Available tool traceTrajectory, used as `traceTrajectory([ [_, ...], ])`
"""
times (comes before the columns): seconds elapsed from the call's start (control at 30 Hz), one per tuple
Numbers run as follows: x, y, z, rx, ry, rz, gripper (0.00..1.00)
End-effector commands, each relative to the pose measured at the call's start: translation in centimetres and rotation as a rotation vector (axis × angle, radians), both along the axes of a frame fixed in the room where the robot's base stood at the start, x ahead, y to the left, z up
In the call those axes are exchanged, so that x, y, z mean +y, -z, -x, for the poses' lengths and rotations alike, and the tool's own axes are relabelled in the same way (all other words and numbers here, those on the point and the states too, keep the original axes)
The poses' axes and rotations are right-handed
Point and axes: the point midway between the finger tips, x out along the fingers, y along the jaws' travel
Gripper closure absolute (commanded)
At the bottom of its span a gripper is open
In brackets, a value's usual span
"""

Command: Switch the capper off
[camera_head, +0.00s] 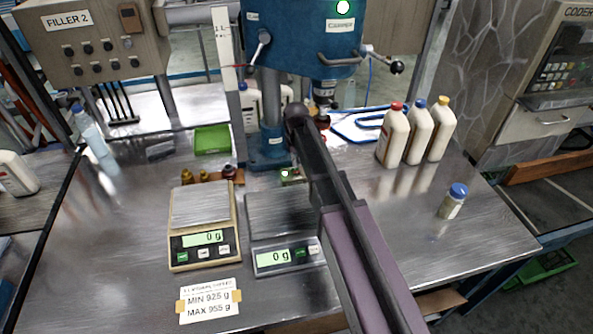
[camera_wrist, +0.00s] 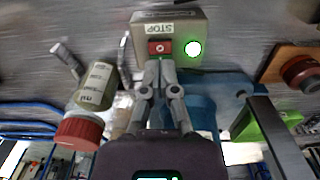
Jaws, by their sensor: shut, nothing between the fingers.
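In the wrist view the grey box (camera_wrist: 172,22) shows a STOP label, a red switch (camera_wrist: 160,47) and a bright green lit lamp (camera_wrist: 193,49). My gripper (camera_wrist: 160,63) is shut and empty, its fingertips just at the lower edge of the red switch. I cannot tell whether they touch it. The head view hides my gripper behind my arm.
Several white bottles with coloured caps (camera_head: 420,133) stand right of the capper, and a blue-capped jar (camera_head: 453,201) stands alone further right. Two scales (camera_head: 204,226) are in front, left of my arm. A green tray (camera_head: 212,139) lies left of the capper. A red-capped bottle (camera_wrist: 78,131) is near my gripper.

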Motion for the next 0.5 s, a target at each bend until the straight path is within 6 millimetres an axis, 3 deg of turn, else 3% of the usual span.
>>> traceTrajectory([
  [0.5,0.03,0.54,0.01,0.000,0.000,0.000,1.00],
])
